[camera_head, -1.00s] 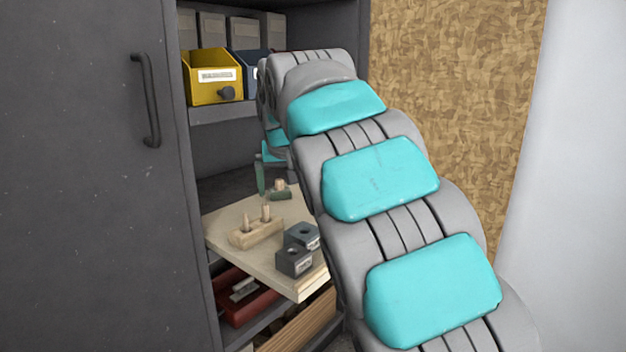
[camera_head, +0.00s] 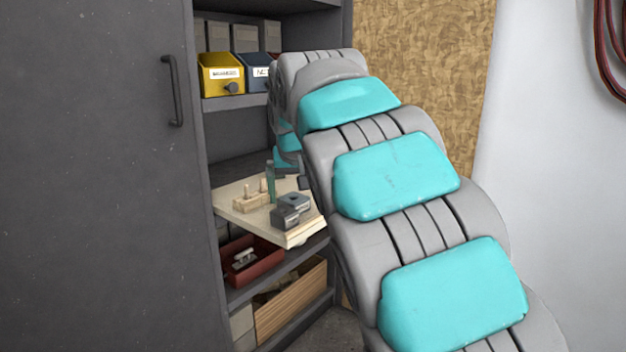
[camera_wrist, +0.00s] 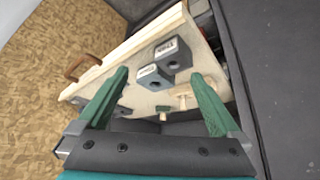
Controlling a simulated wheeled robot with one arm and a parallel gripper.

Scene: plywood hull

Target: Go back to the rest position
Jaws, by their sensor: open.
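My gripper (camera_wrist: 160,73) is open, with its two green fingers spread apart and nothing between them in grasp. In the head view one green finger (camera_head: 270,182) shows above the pale wooden board (camera_head: 240,208), partly hidden by my arm. In the wrist view the fingers point toward the board (camera_wrist: 205,52) and the two dark blocks on it. My arm stretches forward, toward the open cabinet.
Two dark blocks with holes (camera_head: 288,212) and a wooden peg block (camera_head: 250,200) stand on the board. A grey cabinet door (camera_head: 90,180) fills the left. Yellow (camera_head: 222,74) and blue (camera_head: 257,75) bins sit above; a red bin (camera_head: 252,262) sits below.

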